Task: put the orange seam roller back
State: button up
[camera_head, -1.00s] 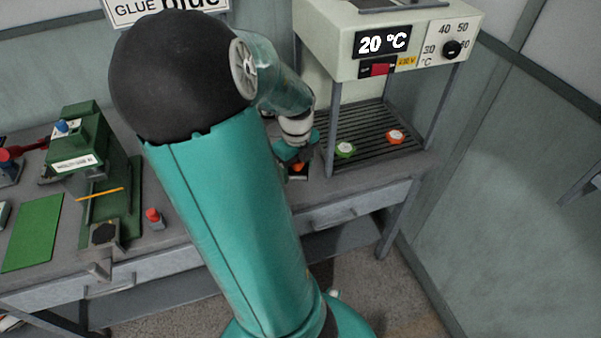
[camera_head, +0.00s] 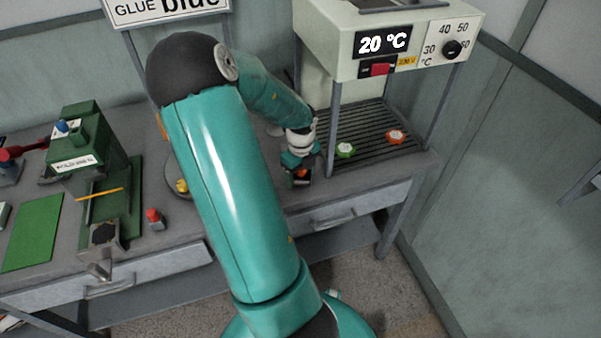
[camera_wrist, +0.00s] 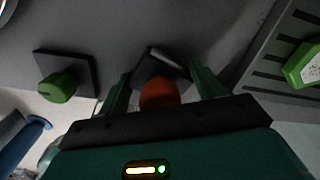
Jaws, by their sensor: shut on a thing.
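The orange seam roller (camera_wrist: 158,95) shows its orange end between my gripper's fingers in the wrist view. My gripper (camera_wrist: 160,92) is shut on it. A dark square piece with a pale bar (camera_wrist: 160,65) lies just beyond the orange part; I cannot tell if it is part of the roller or a stand. In the head view my gripper (camera_head: 299,174) is low over the bench, left of the slatted rack, with a bit of orange (camera_head: 302,172) at its tip. Whether the roller touches the bench is unclear.
A black square block with a green knob (camera_wrist: 60,86) is left of my gripper in the wrist view. The slatted rack (camera_head: 375,140) holds a green-rimmed piece (camera_head: 345,149) and an orange-rimmed piece (camera_head: 396,136). A green machine (camera_head: 88,150) stands at left.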

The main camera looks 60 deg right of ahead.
jog(key=o, duration=0.4)
jog(key=shift+f, duration=0.15)
jog(key=o, duration=0.5)
notch_tip(320, 180, up, 12)
jog(key=shift+r, duration=0.2)
jog(key=shift+a, duration=0.1)
dwell(0.4)
